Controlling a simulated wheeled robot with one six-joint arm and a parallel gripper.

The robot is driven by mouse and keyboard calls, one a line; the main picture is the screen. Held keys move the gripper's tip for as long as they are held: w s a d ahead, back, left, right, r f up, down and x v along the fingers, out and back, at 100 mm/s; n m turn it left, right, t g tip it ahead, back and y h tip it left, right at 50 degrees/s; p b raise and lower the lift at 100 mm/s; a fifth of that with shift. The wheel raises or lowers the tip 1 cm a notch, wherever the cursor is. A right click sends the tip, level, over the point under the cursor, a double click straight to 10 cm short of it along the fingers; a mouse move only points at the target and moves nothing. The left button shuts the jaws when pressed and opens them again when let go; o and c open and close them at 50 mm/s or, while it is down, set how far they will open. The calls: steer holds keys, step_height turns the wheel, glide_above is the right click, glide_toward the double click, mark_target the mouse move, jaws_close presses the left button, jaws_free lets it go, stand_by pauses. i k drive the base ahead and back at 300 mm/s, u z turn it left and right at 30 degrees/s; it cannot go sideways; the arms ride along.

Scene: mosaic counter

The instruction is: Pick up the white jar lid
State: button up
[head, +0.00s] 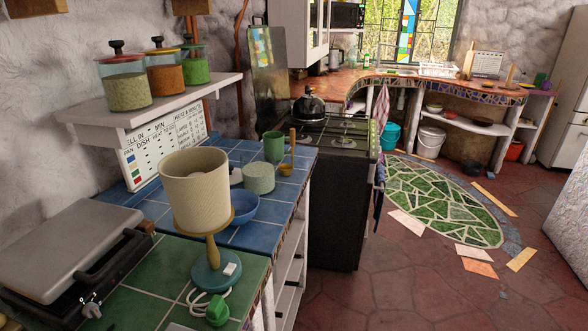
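A small pale white thing (236,176) stands on the blue-tiled counter, just left of a pale speckled jar (258,178). It may be the white jar lid, but it is too small and too much covered by the lamp to be sure. The lamp's cream shade (195,188) stands in front of it and to the left. A blue bowl (240,208) is in front of the jar. My gripper is not in view.
The lamp's blue base (214,271), a green object (217,310) and a grey lidded appliance (62,248) occupy the green-tiled counter. A stove (338,138) adjoins. Floor at right is open.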

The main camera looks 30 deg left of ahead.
mark_target(235, 178)
steer(key=z, duration=0.1)
steer(key=i, duration=0.95)
steer(key=u, duration=2)
